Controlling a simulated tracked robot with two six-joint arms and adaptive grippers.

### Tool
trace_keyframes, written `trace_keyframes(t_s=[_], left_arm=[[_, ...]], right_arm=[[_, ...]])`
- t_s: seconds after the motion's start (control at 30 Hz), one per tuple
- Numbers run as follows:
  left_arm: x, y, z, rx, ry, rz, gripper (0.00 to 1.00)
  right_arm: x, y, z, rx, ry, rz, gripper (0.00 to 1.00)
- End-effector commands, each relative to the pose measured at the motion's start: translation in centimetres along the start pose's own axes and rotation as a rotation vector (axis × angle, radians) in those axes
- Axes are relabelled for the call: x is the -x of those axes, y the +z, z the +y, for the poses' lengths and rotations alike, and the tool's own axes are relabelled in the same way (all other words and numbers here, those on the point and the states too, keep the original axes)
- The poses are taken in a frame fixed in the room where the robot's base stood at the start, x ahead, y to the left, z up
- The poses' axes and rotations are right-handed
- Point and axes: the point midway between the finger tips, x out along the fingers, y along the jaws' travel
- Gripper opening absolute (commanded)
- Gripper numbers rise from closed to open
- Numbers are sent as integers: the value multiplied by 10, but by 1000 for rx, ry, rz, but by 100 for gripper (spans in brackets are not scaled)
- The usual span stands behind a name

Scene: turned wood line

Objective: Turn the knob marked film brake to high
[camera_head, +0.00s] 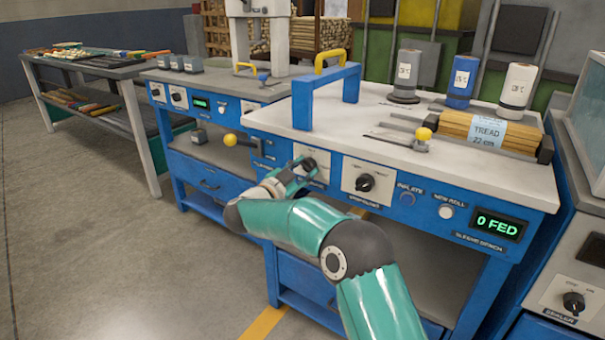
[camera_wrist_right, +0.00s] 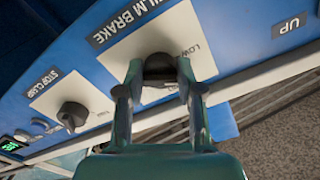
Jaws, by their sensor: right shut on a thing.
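The film brake knob (camera_wrist_right: 160,68) is a dark knob on a pale plate, under a label reading FILM BRAKE in the right wrist view. The word LOW is legible on its plate; the rest of the scale is hidden or too small. My right gripper (camera_wrist_right: 158,82) is shut on this knob, one finger on each side. The knob's pointer direction is hidden between the fingers. In the head view my right gripper (camera_head: 296,172) reaches the blue front panel and partly covers the knob's plate (camera_head: 318,160). My left gripper is not in view.
A second knob (camera_head: 366,183) sits to the right on the same panel, beside a green display (camera_head: 498,225) reading 0 FED. The floor (camera_head: 90,230) at left is clear.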

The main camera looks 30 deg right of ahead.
Motion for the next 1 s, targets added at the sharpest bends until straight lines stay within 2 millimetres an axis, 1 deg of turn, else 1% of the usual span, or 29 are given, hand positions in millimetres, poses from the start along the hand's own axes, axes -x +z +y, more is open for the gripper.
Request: trace_keyframes(t_s=[0.03,0.47,1.0], left_arm=[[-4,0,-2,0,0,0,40],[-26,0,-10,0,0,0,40],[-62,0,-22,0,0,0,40]], right_arm=[[-1,2,3,-46,7,0,2],[-1,3,3,-456,8,2,2],[-1,4,4,-968,11,7,2]])
